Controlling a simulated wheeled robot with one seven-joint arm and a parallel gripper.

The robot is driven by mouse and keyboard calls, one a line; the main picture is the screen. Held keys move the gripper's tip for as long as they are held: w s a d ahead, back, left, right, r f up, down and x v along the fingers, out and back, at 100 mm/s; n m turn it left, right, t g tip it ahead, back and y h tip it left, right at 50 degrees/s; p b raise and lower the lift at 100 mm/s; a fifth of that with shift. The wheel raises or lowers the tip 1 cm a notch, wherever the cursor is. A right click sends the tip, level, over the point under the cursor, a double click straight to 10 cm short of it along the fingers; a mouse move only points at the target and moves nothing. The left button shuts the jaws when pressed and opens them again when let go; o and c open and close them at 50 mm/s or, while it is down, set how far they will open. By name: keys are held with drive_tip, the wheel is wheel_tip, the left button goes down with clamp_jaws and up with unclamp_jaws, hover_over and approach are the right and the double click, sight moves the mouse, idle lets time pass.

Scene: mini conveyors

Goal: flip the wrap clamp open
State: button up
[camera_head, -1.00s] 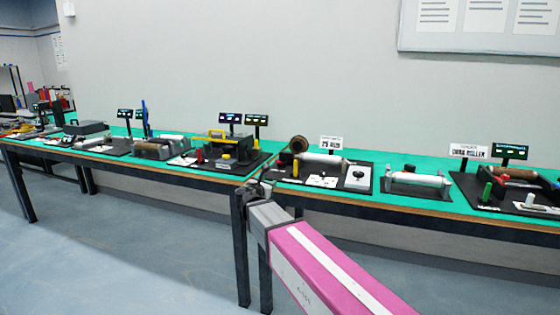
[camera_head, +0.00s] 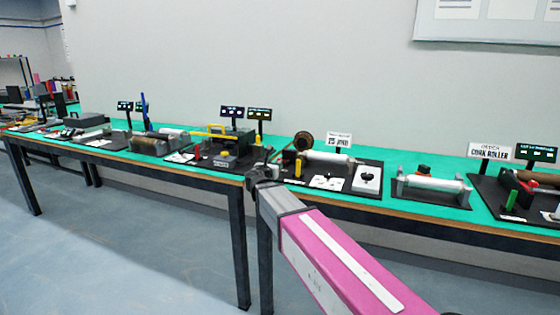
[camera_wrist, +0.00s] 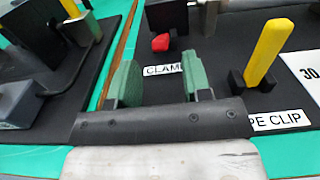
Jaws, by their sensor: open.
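The wrap clamp shows in the wrist view as a red tip (camera_wrist: 160,43) on a dark mount, behind a white label (camera_wrist: 163,69) reading "CLAM", its end hidden by a finger. My gripper (camera_wrist: 160,84) is open, with its two green finger pads apart and nothing between them. The red tip lies beyond the fingertips, roughly in line with the gap, and looks apart from them. In the head view my gripper (camera_head: 262,170) is at the bench's front edge, at the left of the roller station; the clamp cannot be made out clearly there.
Another station's black board (camera_wrist: 72,95) lies at left across a gap. In the head view a roller (camera_head: 332,157) and a white switch block (camera_head: 367,179) sit right of my gripper.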

sight(279, 159)
drive_tip(key=x, duration=0.6)
drive_tip(key=shift+w, duration=0.1)
clamp_jaws()
